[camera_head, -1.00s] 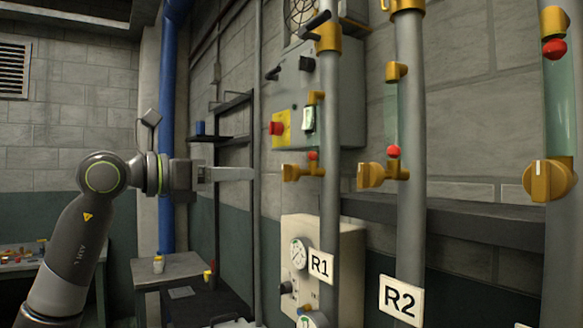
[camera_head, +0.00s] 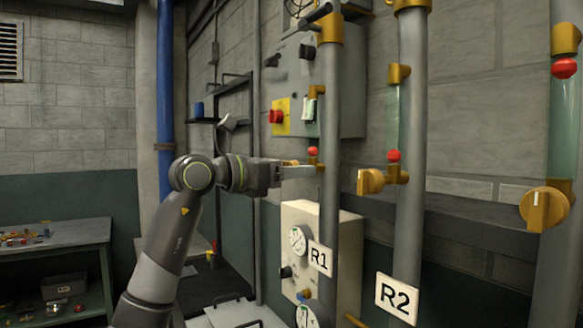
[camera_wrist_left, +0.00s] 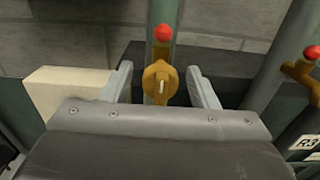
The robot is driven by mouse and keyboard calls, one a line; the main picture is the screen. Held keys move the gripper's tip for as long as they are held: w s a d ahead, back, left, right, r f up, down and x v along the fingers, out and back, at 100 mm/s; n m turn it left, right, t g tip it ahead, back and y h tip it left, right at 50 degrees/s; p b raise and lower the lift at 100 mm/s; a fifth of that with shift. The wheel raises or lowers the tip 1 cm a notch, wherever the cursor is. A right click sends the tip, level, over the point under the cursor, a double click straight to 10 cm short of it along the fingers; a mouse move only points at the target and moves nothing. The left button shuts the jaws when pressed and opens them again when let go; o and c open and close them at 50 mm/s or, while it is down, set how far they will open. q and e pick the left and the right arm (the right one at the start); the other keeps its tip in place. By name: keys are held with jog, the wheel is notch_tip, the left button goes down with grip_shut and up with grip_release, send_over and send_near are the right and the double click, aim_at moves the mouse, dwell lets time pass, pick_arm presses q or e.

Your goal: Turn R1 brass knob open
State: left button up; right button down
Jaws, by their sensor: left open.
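The R1 pipe carries a brass knob below a red ball and the R1 label (camera_head: 320,258). In the head view my left gripper (camera_head: 297,172) is at this knob and hides most of it. In the left wrist view the R1 brass knob (camera_wrist_left: 160,82) sits between the two open fingers of my left gripper (camera_wrist_left: 158,74), with a visible gap on each side. Its pale mark points roughly up and down. The red ball (camera_wrist_left: 163,33) is just above it. My right gripper is not in view.
The R2 brass knob (camera_head: 371,181) is to the right, and another brass knob (camera_head: 544,209) is at the far right. A grey panel with a red button (camera_head: 275,116) is behind. A white gauge box (camera_head: 345,262) stands below. A table (camera_head: 60,236) is at the left.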

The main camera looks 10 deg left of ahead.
pick_arm(q)
jog(key=c, duration=1)
jog(key=shift+o, duration=0.2)
jog(key=shift+m, duration=0.4)
jog(key=shift+f+m+b, duration=0.1)
jog(key=shift+m+b, duration=0.45)
jog(key=shift+m, duration=0.45)
jog(key=m+b, duration=0.1)
jog(key=m, duration=0.9)
jog(key=shift+b, duration=0.3)
jog(key=m, duration=0.4)
jog(key=shift+m, duration=0.7)
